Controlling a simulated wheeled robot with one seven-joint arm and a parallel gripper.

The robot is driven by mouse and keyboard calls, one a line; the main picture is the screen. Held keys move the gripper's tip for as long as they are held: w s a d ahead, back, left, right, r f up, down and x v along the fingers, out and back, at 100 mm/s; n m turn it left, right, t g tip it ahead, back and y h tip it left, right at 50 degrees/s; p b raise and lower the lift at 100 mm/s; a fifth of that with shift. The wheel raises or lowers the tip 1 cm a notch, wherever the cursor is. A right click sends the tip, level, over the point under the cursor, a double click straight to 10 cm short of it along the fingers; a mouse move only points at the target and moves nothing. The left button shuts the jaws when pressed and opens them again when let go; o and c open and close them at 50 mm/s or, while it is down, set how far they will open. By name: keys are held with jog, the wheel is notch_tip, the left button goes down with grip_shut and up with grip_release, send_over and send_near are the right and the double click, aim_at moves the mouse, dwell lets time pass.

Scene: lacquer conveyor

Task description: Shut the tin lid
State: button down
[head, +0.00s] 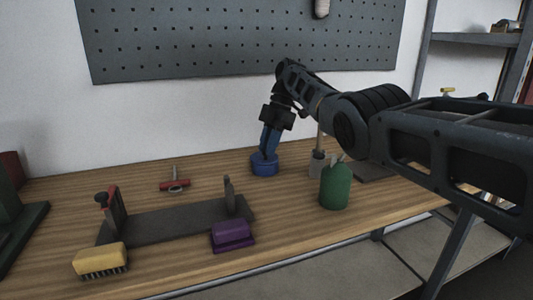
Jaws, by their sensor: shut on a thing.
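My gripper (266,154) points down at the tin from above and is shut on this blue piece. The fingertips are small and dark here, so the exact contact and any hinge cannot be made out. The inside of the tin is hidden.
A green container (335,187) and a grey pot (317,165) stand right of the tin, under my arm. A red-handled tool (174,185) lies to the left. A dark clamp-like fixture (165,222), purple block (233,235) and yellow brush (100,259) are in front. A pegboard (240,40) hangs behind.

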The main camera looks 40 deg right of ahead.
jog(key=shift+s+n+b, duration=0.15)
jog(key=shift+n+b, duration=0.35)
jog(key=shift+b, duration=0.05)
jog(key=shift+s+d+g, duration=0.1)
jog(key=shift+g, duration=0.2)
jog(key=c, duration=1)
grip_release()
